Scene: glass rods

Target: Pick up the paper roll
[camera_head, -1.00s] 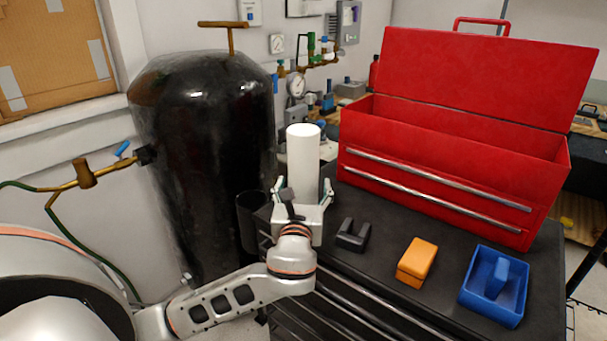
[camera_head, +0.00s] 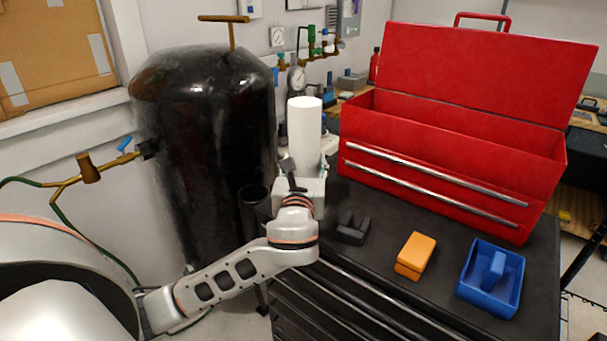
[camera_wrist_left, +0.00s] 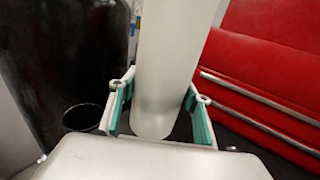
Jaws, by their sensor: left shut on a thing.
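The white paper roll (camera_head: 304,122) stands upright at the back left corner of the black cabinet top, left of the red toolbox. My left gripper (camera_head: 304,172) is shut around the roll's lower part. In the left wrist view, the roll (camera_wrist_left: 168,65) sits between the two green-padded fingers of the gripper (camera_wrist_left: 160,98). Its lower end shows there, with dark surface beyond it, and it appears raised. In the head view its lower part is hidden behind my gripper. My right gripper is not in view.
The open red toolbox (camera_head: 450,150) stands close on the right. A black holder (camera_head: 352,228), an orange box (camera_head: 416,256) and a blue tray (camera_head: 491,278) lie along the cabinet top (camera_head: 385,215). A big black tank (camera_head: 205,150) and a dark cup (camera_head: 254,207) are on the left.

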